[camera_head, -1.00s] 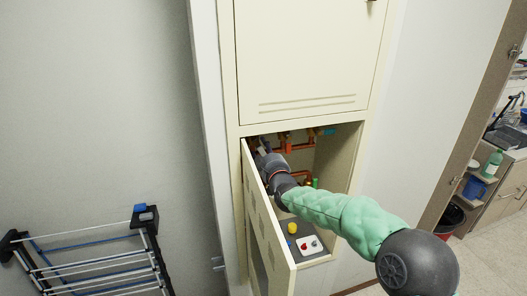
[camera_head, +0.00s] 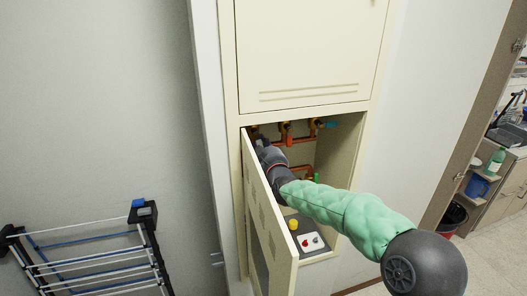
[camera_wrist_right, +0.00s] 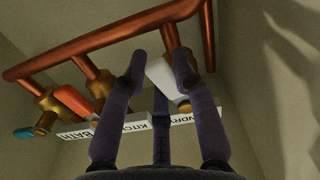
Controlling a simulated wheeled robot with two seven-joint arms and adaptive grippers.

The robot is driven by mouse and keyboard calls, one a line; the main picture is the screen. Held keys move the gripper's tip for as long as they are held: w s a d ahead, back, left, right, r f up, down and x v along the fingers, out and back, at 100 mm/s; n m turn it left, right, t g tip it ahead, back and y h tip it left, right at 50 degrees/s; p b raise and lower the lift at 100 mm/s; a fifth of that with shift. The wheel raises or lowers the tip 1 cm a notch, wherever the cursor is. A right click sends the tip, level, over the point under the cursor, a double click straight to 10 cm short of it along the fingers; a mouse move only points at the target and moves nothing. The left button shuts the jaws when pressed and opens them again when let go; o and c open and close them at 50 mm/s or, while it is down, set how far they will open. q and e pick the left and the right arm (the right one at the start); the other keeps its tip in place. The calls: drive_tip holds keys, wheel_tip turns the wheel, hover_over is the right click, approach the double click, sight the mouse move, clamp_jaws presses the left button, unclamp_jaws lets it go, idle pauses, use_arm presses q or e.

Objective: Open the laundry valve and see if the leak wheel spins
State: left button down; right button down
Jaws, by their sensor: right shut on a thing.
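The laundry valve's pale grey-white lever (camera_wrist_right: 160,75) shows in the right wrist view, next to a label partly reading "NDRY" (camera_wrist_right: 190,117). My right gripper (camera_wrist_right: 163,62) has its dark fingers around this lever and is shut on it. In the head view my right gripper (camera_head: 263,148) reaches into the open cabinet, behind the upper edge of the door, and the laundry valve is hidden there. I cannot pick out the leak wheel. My left gripper is not in view.
Copper pipes (camera_head: 294,141) run across the cabinet, with an orange lever (camera_wrist_right: 74,101) at "KITCHEN" and a teal one (camera_wrist_right: 23,133) at "BATH". The open door (camera_head: 268,205) stands close to my right arm. A white box (camera_head: 311,242) and yellow item (camera_head: 293,224) sit below. A drying rack (camera_head: 90,255) stands left.

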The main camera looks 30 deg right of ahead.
drive_tip(key=shift+w+a+f+m+b, duration=0.1)
drive_tip(key=shift+a+f+m+b, duration=0.2)
drive_tip(key=shift+m+b, duration=0.55)
drive_tip(key=shift+a+r+m, duration=0.15)
drive_tip(key=shift+a+m, duration=0.1)
drive_tip(key=shift+m, duration=0.4)
drive_tip(key=c, duration=1)
unclamp_jaws()
drive_tip(key=shift+o, duration=0.2)
